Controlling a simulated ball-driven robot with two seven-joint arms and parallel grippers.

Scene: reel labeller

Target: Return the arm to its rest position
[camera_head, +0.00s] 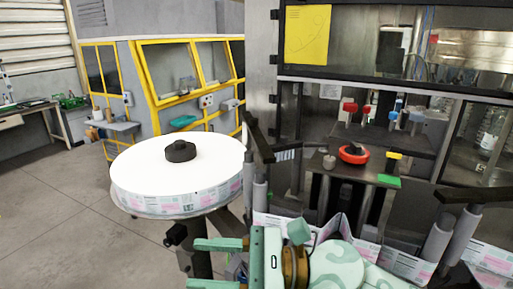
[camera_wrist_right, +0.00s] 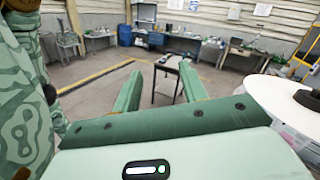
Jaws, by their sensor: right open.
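My right gripper (camera_head: 194,264) is low in the head view, its two teal fingers pointing left and apart, with nothing between them. It is in front of and below the big white reel (camera_head: 215,150). The wrist view also shows the right gripper (camera_wrist_right: 160,76) open and empty, with the room's floor beyond it. My right arm (camera_head: 335,264), pale with green patches, comes in from the bottom right. Part of it is cut off by the frame edge. My left gripper does not show.
A printed label strip (camera_head: 408,264) runs close behind my right arm. Grey rollers (camera_head: 439,238) stand at the right. The labeller's bench (camera_head: 365,178) holds a red ring (camera_head: 353,154). A black table (camera_wrist_right: 172,74) stands ahead in the wrist view. Floor (camera_head: 55,215) at the left is clear.

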